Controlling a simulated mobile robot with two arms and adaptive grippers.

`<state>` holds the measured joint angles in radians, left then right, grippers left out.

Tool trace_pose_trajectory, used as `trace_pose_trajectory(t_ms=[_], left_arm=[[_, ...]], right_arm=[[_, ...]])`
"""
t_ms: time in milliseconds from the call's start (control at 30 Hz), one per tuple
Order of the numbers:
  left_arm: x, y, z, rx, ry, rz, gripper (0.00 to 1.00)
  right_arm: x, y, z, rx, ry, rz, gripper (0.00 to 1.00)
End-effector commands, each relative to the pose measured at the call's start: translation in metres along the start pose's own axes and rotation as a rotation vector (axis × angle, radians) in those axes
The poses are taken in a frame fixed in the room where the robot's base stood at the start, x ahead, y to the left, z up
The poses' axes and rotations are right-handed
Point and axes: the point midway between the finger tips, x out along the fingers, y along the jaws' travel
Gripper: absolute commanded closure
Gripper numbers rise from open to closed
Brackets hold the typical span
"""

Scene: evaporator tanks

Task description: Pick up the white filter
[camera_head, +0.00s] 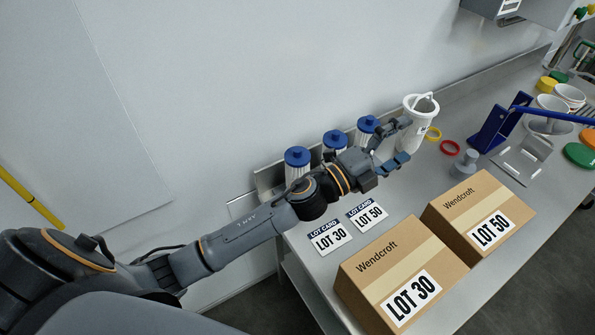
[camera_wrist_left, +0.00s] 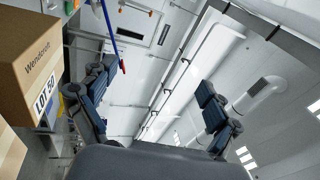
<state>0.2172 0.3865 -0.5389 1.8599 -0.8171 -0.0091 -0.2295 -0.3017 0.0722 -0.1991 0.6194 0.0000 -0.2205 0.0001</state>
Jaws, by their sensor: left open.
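A white filter (camera_head: 419,118), a tall bucket-like piece with a round rim and a loop handle, stands upright on the bench near the back wall in the head view. My left gripper (camera_head: 400,140) is open, fingers spread, just to the left of the filter and partly in front of its side. I cannot tell whether a finger touches it. In the left wrist view my left gripper (camera_wrist_left: 151,82) shows its two fingers wide apart with nothing between them, and the filter does not show there. My right gripper is not in view.
Several blue-capped cartridges (camera_head: 297,158) stand along the wall behind my left arm. Two cardboard boxes (camera_head: 398,268) and two lot cards (camera_head: 328,235) lie nearer.

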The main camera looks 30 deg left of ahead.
Motion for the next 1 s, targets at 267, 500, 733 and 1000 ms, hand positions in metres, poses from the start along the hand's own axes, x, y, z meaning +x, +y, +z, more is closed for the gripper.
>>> trace_pose_trajectory(t_ms=[267,500,733,1000], left_arm=[[0.013,0.008,-0.076,0.682,0.685,0.008,0.11],[-0.034,0.063,-0.024,1.182,1.226,0.283,0.11],[-0.098,0.058,0.104,1.429,1.608,0.751,0.11],[-0.143,0.018,0.184,1.438,1.770,1.106,0.11]], right_arm=[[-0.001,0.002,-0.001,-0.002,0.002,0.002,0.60],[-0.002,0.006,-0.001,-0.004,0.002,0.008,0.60],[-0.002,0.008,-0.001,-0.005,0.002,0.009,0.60],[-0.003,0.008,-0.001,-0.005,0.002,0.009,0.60]])
